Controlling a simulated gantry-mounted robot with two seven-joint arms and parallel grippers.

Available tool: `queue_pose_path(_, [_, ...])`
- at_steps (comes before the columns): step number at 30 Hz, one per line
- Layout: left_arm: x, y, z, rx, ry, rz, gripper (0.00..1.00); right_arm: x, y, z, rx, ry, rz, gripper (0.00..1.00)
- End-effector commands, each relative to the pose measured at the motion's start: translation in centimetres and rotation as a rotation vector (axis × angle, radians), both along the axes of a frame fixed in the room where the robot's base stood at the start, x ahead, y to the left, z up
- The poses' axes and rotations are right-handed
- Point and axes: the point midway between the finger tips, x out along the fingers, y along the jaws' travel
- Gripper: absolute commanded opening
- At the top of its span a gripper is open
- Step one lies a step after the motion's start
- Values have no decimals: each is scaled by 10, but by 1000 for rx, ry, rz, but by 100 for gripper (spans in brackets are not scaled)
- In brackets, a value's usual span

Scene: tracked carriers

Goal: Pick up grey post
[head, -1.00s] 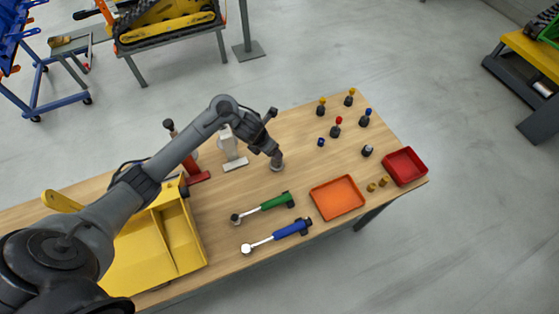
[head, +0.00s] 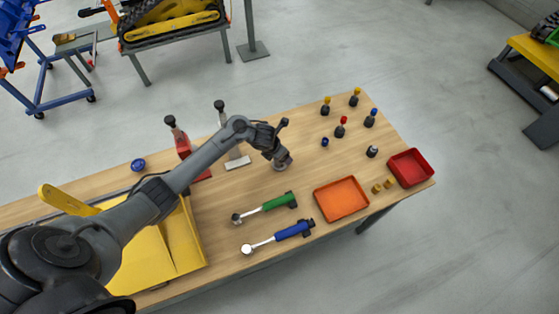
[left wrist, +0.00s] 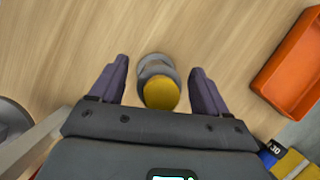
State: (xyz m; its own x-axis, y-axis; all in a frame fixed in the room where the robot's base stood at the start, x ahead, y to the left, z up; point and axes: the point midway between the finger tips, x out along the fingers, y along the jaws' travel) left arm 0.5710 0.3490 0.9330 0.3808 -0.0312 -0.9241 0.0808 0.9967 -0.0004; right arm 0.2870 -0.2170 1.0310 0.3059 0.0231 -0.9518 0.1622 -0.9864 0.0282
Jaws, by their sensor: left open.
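In the left wrist view a short grey post (left wrist: 152,65) with a yellow round end (left wrist: 160,93) is between the two fingers of my left gripper (left wrist: 158,85). The gripper is open, with a gap of wood showing on each side of the post. In the head view my left gripper (head: 282,161) is low over the middle of the wooden table, and it largely hides the post there. My right gripper is not in view.
An orange tray (head: 341,199) and a red bin (head: 410,168) are to the right. Several small knobbed posts stand at the far right. A green-handled tool (head: 268,206) and a blue-handled tool (head: 280,236) lie in front. Red (head: 187,150) and white (head: 236,160) stands are left of the gripper.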

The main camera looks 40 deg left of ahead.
Motion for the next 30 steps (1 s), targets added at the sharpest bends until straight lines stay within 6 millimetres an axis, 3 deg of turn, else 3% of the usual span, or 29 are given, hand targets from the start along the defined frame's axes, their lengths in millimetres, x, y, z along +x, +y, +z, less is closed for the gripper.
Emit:
queue_pose_path(10, [3, 0, -5, 0, -1, -1, 74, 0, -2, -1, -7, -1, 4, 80])
queue_pose_path(24, [2, 0, -5, 1, -1, 0, 2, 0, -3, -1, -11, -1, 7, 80])
queue_pose_path(30, [3, 0, -3, 1, -4, 0, 0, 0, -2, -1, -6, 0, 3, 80])
